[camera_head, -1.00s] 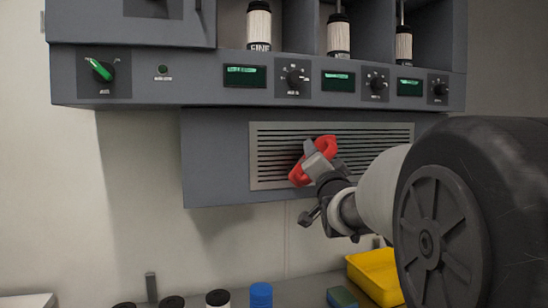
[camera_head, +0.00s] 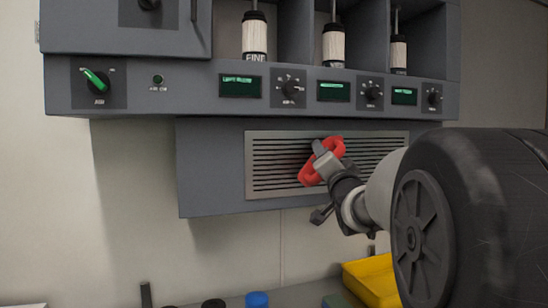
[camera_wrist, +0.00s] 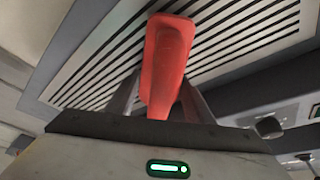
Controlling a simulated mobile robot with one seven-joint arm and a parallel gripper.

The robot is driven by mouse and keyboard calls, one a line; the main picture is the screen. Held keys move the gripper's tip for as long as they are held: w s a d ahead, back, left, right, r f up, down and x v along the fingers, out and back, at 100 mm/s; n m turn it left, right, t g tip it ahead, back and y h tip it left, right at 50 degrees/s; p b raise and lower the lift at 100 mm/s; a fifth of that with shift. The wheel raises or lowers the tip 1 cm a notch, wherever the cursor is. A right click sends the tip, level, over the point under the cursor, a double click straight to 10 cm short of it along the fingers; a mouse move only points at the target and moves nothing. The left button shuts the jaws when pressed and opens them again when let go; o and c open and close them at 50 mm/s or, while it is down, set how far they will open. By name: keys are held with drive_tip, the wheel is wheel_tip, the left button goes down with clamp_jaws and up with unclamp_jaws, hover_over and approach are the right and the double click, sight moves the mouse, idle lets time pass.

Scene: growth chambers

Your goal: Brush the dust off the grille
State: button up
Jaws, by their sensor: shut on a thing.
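The grille (camera_head: 262,189) is a pale panel with dark horizontal slots on the grey housing under the control strip; it also fills the upper part of the wrist view (camera_wrist: 68,82). My gripper (camera_head: 322,160) is in front of the grille's middle. It is shut on a red brush (camera_head: 309,176), which is tilted and overlaps the slots. In the wrist view the red brush (camera_wrist: 166,55) stands between my fingers (camera_wrist: 155,100) and points at the grille. No bristles show, and I cannot tell whether it touches the slots. No dust can be made out.
Above the grille is a control strip with a green-handled switch (camera_head: 95,79), knobs and small displays. White-labelled cylinders (camera_head: 255,38) stand in bays above it. Below, a yellow tray (camera_head: 372,280) and a blue-capped item (camera_head: 257,300) are on the bench. Space left of the grille is clear.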

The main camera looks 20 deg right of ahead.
sight(373, 149)
drive_tip(key=shift+w+d+p, duration=0.1)
drive_tip(key=shift+d+p, duration=1.65)
drive_tip(key=shift+d, duration=3.35)
drive_tip(key=shift+w+d+r+p, duration=0.15)
drive_tip(key=shift+d+p, duration=0.65)
drive_tip(key=shift+d, duration=0.7)
drive_tip(key=shift+d+p, duration=0.9)
drive_tip(key=shift+d, duration=0.95)
drive_tip(key=shift+w, duration=0.1)
